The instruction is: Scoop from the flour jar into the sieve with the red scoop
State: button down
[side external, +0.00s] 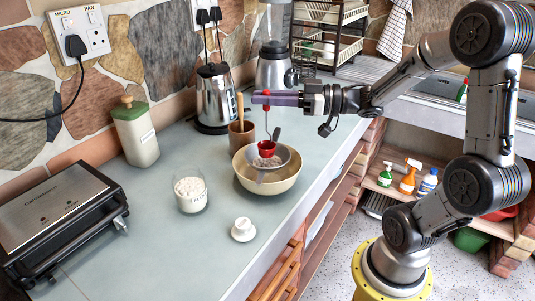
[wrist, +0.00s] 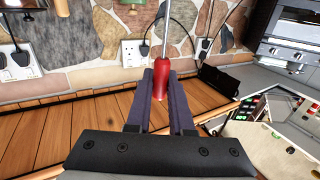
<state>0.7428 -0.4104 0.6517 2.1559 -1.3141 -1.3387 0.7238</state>
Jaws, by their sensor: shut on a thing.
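My gripper (side external: 268,99) is shut on the red handle of the red scoop (side external: 266,148), above the bowl. The handle also shows between my fingers (wrist: 161,75) in the wrist view, with a thin metal shaft running from it. The scoop hangs with its red cup low, over or just inside the sieve (side external: 284,157). I cannot tell whether it touches the mesh. The sieve sits in a cream bowl (side external: 270,187), with something whitish below the cup. The scoop's contents are hidden. The glass flour jar (side external: 190,194), holding white flour, stands open left of the bowl.
A white lid-like piece (side external: 243,230) lies in front of the bowl. A brown crock (side external: 241,138) with a wooden utensil stands close behind it. A kettle (side external: 216,98), a green-lidded canister (side external: 135,132) and a grill (side external: 63,222) stand farther back or left. The counter's front is mostly clear.

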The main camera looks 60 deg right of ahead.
jog(key=w+a+r+m+t+h, duration=0.2)
jog(key=w+a+r+m+h, duration=0.3)
jog(key=w+r+h, duration=0.5)
jog(key=w+a+f+y, duration=0.1)
jog(key=w+a+f, duration=0.1)
jog(key=a+f, duration=0.6)
notch_tip(320, 180, down, 13)
jog(key=a, duration=0.1)
jog(key=shift+w+a+r+m, duration=0.2)
jog(key=shift+a+m, duration=0.2)
dwell(1.1)
jog(key=shift+r, duration=0.1)
dwell(0.8)
